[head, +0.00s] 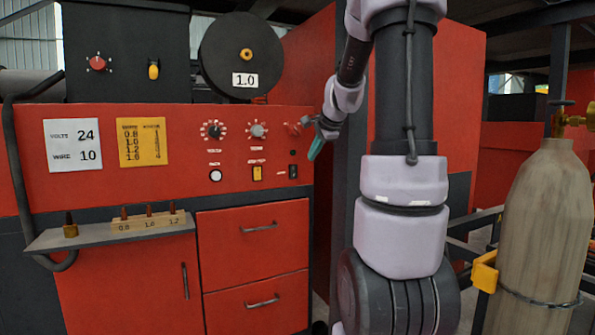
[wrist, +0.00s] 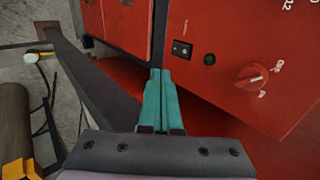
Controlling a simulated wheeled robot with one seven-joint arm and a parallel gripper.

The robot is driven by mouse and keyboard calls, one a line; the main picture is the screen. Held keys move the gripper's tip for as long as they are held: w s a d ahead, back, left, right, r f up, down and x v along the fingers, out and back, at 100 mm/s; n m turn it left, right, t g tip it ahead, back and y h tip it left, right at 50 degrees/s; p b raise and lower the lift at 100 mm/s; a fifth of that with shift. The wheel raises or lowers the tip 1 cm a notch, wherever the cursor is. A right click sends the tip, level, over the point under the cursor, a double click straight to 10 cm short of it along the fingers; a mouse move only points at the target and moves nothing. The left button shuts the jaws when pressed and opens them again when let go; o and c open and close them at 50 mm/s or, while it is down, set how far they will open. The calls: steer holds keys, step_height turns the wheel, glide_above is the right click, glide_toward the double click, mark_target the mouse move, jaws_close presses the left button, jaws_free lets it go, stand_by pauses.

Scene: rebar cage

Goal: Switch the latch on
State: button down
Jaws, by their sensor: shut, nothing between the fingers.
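A red rotary switch (wrist: 252,77) on the red panel is the likeliest latch, though no label I can read names it so. In the wrist view its white mark points towards the label that seems to read OFF. The switch also shows in the head view (head: 293,129), just left of my wrist. My gripper (head: 314,150) is shut and empty in front of the panel's right edge. Its teal fingers (wrist: 160,73) lie together in the wrist view, left of the switch and apart from it.
Below the switch are a small dark green light (wrist: 210,59) and a black rocker switch (wrist: 182,48). Two knobs (head: 258,130) sit left of it. A dark post (wrist: 85,80) stands close to my gripper. A gas cylinder (head: 540,235) stands at the right.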

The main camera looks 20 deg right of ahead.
mark_target(294, 173)
steer(key=shift+w, duration=0.1)
steer(key=x, duration=0.8)
steer(key=w+r+x, duration=0.1)
steer(key=x, duration=0.3)
steer(key=shift+w, duration=0.75)
steer(key=shift+w+f, duration=0.15)
steer(key=shift+r, duration=0.85)
